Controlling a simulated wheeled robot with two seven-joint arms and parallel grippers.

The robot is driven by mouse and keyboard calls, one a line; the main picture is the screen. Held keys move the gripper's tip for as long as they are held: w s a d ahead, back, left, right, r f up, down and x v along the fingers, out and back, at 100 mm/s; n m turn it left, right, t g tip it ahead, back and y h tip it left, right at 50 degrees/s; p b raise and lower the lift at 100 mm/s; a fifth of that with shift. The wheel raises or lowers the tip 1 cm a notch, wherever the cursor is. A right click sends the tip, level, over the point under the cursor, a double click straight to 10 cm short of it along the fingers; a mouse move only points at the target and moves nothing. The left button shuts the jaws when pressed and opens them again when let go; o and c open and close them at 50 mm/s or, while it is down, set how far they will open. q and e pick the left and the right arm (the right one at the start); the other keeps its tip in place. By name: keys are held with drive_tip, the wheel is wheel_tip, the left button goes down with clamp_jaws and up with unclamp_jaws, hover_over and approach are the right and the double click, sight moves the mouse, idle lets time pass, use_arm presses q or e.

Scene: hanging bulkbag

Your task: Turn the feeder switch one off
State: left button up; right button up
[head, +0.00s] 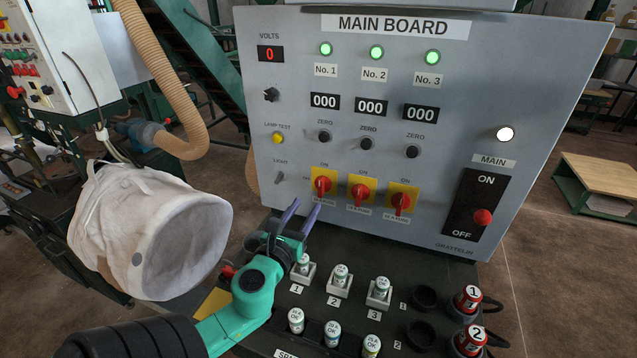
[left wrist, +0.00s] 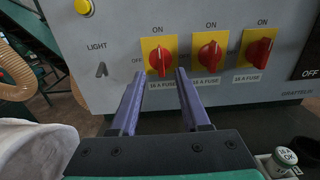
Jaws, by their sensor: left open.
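The feeder switch one (head: 322,185) is the leftmost of three red rotary switches on yellow plates on the grey main board. Its red handle stands roughly upright, toward the ON label; it also shows in the left wrist view (left wrist: 160,58). My left gripper (head: 307,203) is open and empty, just below and in front of this switch. In the left wrist view the two purple fingers (left wrist: 158,75) point at the board, with the switch between and just beyond their tips. They appear apart from it. My right gripper is not in view.
The second switch (head: 361,192) and third switch (head: 401,202) sit close to the right. A black desk with fuses (head: 340,275) lies under the gripper. A white bulk bag (head: 150,230) hangs at the left. Three green lamps are lit above.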

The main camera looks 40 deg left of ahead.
sight(319, 186)
use_arm(q)
drive_tip(key=p+x, duration=0.1)
drive_tip(key=x, duration=0.6)
drive_tip(key=shift+w+a+r, duration=0.1)
drive_tip(key=shift+w+a, duration=0.05)
drive_tip(key=shift+w, duration=0.2)
drive_tip(key=shift+w+a, duration=0.1)
drive_tip(key=shift+w, duration=0.35)
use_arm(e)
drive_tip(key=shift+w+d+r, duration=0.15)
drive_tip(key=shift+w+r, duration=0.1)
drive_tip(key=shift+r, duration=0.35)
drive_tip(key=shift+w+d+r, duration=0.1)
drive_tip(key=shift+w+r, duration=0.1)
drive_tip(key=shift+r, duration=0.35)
use_arm(q)
drive_tip(key=shift+s, duration=0.1)
clamp_jaws()
